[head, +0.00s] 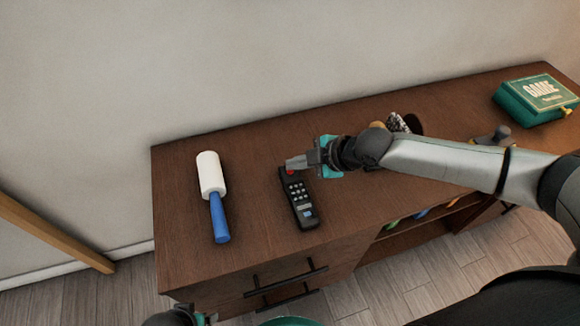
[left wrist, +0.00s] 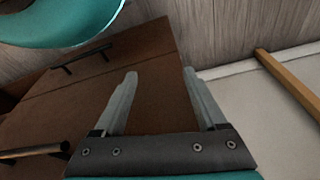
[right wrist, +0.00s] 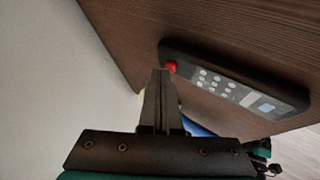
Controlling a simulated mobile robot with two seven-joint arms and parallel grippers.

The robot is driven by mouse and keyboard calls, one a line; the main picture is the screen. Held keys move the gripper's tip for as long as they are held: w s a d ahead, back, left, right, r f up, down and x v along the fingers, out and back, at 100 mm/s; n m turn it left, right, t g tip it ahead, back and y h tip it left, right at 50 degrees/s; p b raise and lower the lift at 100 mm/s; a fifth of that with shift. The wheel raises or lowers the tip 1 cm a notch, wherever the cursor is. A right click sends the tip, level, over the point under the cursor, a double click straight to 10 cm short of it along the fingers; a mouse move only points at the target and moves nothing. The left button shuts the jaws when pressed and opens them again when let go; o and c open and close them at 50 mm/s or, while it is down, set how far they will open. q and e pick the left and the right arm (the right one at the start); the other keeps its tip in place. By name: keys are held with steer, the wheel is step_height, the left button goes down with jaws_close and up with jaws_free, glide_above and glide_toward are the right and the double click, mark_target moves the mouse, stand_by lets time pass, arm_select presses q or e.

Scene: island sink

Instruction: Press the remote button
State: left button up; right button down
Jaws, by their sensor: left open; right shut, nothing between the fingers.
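A black remote (head: 299,203) lies on the brown cabinet top, with several pale buttons and a red button (head: 290,171) at its far end. In the right wrist view the remote (right wrist: 240,88) shows with its red button (right wrist: 171,67) close to my fingertips. My right gripper (head: 291,164) is shut and empty, its tips right by the red button; I cannot tell whether they touch it. My left gripper (left wrist: 158,78) is open and empty, low in front of the cabinet, and only a little of that arm shows at the bottom of the head view.
A lint roller (head: 215,195) with a blue handle lies left of the remote. A green game box (head: 535,98) stands at the far right. Drawers with dark handles (head: 286,278) face the front. The cabinet top (head: 255,235) between roller and remote is clear.

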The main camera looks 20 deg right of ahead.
steer(key=shift+r+p, duration=0.45)
arm_select(q)
steer(key=shift+r, duration=0.6)
arm_select(e)
steer(key=shift+r+p, duration=1.55)
steer(key=shift+p, duration=0.05)
steer(key=shift+r+p, duration=0.65)
steer(key=shift+p, duration=0.1)
arm_select(q)
steer(key=s+a+f+p, duration=0.1)
steer(key=s+a+f, duration=0.6)
steer(key=s+f, duration=0.3)
steer(key=shift+s+a+f+y+p, duration=0.2)
steer(key=shift+a+f+y+p, duration=0.1)
steer(key=shift+a+y, duration=0.1)
arm_select(e)
steer(key=shift+r, duration=0.8)
